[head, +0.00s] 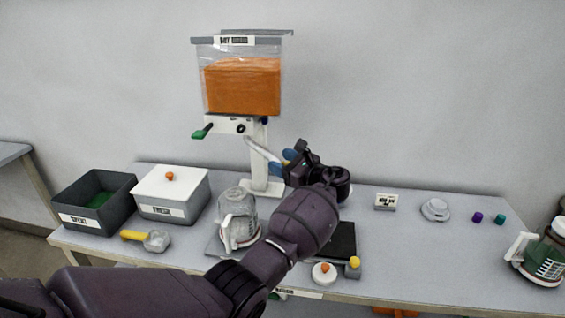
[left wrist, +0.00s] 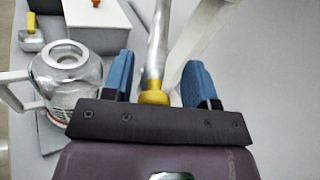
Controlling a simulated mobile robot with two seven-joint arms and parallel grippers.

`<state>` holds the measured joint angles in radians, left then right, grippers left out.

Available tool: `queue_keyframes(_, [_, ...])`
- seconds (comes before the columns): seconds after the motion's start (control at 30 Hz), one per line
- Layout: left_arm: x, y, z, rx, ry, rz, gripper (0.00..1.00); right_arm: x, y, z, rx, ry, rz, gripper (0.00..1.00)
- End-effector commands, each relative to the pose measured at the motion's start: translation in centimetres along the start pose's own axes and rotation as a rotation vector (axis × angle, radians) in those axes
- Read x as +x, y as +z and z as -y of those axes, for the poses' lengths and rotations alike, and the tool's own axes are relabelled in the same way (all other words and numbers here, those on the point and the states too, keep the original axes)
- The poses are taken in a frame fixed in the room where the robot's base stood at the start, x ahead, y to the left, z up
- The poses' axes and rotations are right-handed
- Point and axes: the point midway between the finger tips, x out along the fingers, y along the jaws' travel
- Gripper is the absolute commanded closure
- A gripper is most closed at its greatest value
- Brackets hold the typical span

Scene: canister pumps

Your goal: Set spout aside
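The spout (head: 262,149) is a silver tube that slopes down to the right from the white valve block of the dispenser. In the left wrist view the spout (left wrist: 158,45) ends in a yellow ring (left wrist: 153,97). My left gripper (head: 283,162) is at the spout's lower end. In the left wrist view its two blue fingers (left wrist: 159,82) stand on either side of the spout, open, with a gap on both sides. The dispenser hopper (head: 242,85) holds orange material, and a green lever (head: 201,132) is at its left. My right gripper is not in view.
A glass carafe (head: 238,212) stands left of my arm, below the dispenser. A white-lidded box (head: 172,205), a grey bin (head: 68,215) and a yellow-handled scoop (head: 155,241) are at left. A label stand (head: 386,202), clear lid (head: 435,209) and another carafe (head: 545,255) are at right.

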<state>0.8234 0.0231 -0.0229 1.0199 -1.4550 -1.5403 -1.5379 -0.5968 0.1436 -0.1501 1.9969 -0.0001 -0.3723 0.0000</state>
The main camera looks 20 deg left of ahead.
Motion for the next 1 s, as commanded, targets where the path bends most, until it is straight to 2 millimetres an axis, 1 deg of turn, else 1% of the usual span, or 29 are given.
queue_keyframes(0.2, [-0.1, 0.0, -0.1, 0.002, 0.002, 0.000, 0.47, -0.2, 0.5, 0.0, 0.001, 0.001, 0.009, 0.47])
queue_keyframes(0.33, [-1.0, -0.1, 0.0, 0.002, 0.001, -0.001, 0.47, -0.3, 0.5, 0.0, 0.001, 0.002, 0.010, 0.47])
queue_keyframes(0.43, [-2.4, 0.0, 0.0, 0.002, 0.001, 0.000, 0.47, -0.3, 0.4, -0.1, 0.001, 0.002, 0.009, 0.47])
queue_keyframes(0.6, [-5.7, 0.0, 0.0, 0.001, -0.001, -0.002, 0.47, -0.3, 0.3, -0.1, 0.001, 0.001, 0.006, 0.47])
queue_keyframes(0.8, [-8.9, 0.0, 0.0, 0.001, 0.000, 0.000, 0.47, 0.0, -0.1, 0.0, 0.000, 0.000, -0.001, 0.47])
queue_keyframes(1.0, [-10.6, 0.0, 0.0, 0.001, 0.000, 0.000, 0.47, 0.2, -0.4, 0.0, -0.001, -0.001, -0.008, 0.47])
